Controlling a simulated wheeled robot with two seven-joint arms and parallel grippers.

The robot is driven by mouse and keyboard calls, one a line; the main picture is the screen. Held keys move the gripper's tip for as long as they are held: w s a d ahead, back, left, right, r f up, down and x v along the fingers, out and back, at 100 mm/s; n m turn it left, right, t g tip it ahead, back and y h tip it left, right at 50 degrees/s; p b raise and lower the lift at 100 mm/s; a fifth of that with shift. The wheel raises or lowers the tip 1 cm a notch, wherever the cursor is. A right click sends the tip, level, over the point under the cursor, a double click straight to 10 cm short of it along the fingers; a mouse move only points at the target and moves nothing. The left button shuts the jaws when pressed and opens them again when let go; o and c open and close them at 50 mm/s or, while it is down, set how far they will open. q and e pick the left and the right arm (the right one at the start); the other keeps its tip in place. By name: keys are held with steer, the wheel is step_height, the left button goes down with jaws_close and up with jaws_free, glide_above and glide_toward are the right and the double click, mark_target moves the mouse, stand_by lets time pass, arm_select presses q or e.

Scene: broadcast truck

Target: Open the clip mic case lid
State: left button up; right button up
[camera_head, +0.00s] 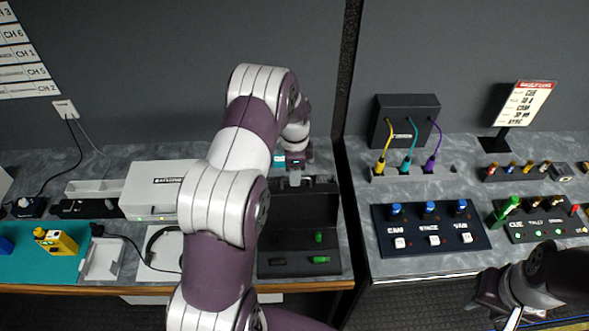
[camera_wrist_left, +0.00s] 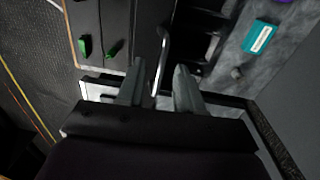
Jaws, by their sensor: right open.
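The clip mic case (camera_head: 288,243) is a black case on the left desk, right of my left arm. Its interior shows, with green clip mics (camera_head: 319,237) inside. Its dark lid (camera_head: 322,200) stands raised at the back, partly hidden by my left arm and gripper. My left gripper (camera_head: 295,178) is at the lid's top edge. In the left wrist view its fingers (camera_wrist_left: 158,88) are apart, on either side of a thin metal handle (camera_wrist_left: 163,50); contact cannot be made out. My right gripper (camera_head: 498,308) is open and empty, low at the right, in front of the right desk.
A white box (camera_head: 155,190), a yellow pack (camera_head: 56,241) and a cable lie left of my arm. A button panel (camera_head: 430,228) and a black box with coloured cables (camera_head: 405,117) stand on the right desk. A gap separates the desks.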

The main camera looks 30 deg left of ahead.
arm_select(q)
steer(key=shift+w+d, duration=0.1)
steer(key=shift+d, duration=0.1)
jaws_close()
steer(key=shift+r, duration=0.1)
stand_by(1.0)
